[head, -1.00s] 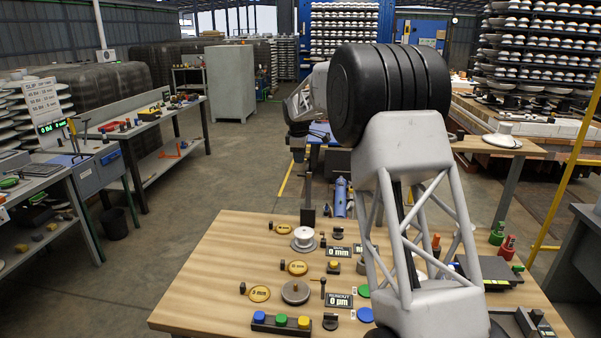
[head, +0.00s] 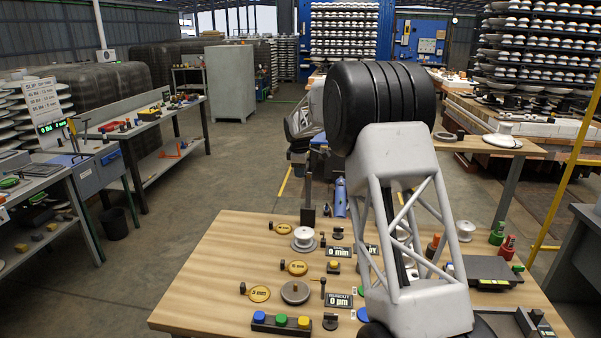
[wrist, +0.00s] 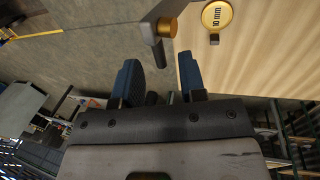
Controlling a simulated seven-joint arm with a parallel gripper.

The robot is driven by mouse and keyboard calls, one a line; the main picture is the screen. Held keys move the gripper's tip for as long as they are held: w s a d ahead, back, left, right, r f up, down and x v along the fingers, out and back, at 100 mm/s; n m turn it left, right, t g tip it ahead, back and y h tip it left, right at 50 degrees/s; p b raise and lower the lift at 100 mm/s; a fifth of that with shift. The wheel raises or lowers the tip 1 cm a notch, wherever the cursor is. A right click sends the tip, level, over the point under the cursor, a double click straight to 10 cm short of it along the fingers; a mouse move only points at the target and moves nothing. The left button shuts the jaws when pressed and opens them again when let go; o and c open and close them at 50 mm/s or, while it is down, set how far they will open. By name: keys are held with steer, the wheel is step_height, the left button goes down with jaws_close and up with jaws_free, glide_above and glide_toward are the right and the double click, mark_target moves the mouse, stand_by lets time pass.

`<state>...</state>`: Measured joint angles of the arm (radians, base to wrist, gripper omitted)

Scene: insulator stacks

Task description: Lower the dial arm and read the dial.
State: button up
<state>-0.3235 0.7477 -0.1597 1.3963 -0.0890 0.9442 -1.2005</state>
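The wrist view shows my gripper (wrist: 158,66) open, its two dark blue fingers apart. A dark bar (wrist: 161,52) with a brass knob (wrist: 166,27) hangs beyond the fingertips, near the gap. I cannot tell whether this is the dial arm. In the head view my arm hides the gripper. A runout display (head: 339,300) reads 0 µm. Beside it are a grey disc (head: 295,292) and a small dark upright post (head: 323,287). Another display (head: 339,252) reads 0 mm. No dial arm is clearly identifiable in the head view.
The wooden table (head: 205,270) carries yellow tags, one of them marked 10 mm (head: 298,267). Red and green items (head: 507,248) stand at the right.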

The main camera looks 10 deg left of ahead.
steer(key=shift+w+f, duration=0.15)
steer(key=shift+f, duration=0.4)
jaws_close()
